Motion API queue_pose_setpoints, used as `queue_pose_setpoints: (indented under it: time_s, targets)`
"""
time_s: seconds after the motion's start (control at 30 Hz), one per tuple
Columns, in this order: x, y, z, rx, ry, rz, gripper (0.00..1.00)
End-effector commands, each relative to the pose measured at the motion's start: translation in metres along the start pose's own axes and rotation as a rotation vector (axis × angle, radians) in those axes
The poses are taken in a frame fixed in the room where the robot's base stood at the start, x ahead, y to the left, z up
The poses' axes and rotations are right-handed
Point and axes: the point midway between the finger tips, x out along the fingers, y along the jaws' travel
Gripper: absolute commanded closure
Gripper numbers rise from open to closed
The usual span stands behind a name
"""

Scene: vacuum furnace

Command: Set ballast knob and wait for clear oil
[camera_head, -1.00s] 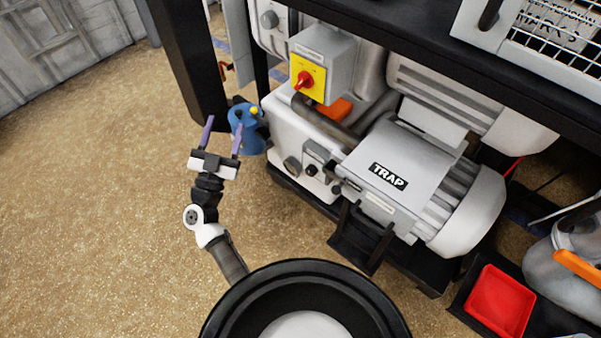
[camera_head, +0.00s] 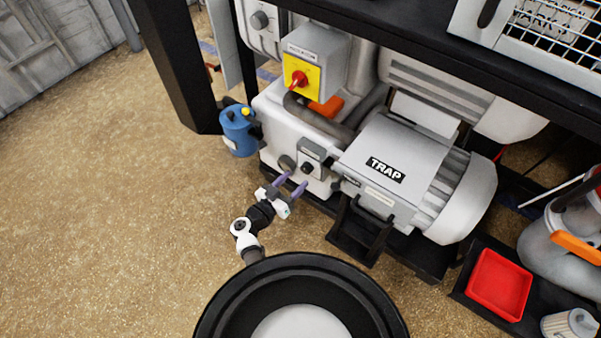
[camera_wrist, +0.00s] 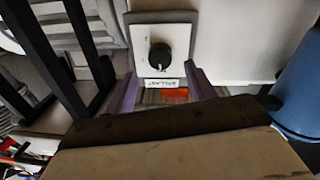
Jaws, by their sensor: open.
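The ballast knob is a small black dial (camera_head: 306,167) on a grey plate, low on the front of the white pump body. The wrist view shows this knob (camera_wrist: 160,56) on a white plate, with an upside-down label (camera_wrist: 161,83) that seems to read BALLAST. My gripper (camera_head: 292,182) is open and empty, just in front of the plate. Its two purple fingers straddle the label in the wrist view (camera_wrist: 162,78), apart from the knob. A red-orange strip (camera_wrist: 174,93) shows between the fingers. I cannot tell the oil's clarity.
A round grey fitting (camera_head: 287,163) sits left of the knob. The grey motor marked TRAP (camera_head: 385,170) and a black bracket (camera_head: 360,230) stand to the right. A blue canister (camera_head: 238,132) stands left. A yellow switch box with red knob (camera_head: 299,78) is above. Floor at left is clear.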

Motion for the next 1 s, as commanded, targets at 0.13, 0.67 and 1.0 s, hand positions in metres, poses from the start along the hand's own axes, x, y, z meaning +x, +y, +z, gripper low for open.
queue_pose_setpoints:
  time_s: [0.13, 0.67, 1.0]
  targets:
    - [0.024, 0.0, -0.001, -0.001, 0.002, 0.001, 0.45]
    - [0.041, 0.0, 0.0, 0.0, 0.001, -0.001, 0.49]
    - [0.04, 0.0, -0.001, 0.0, 0.001, -0.001, 0.9]
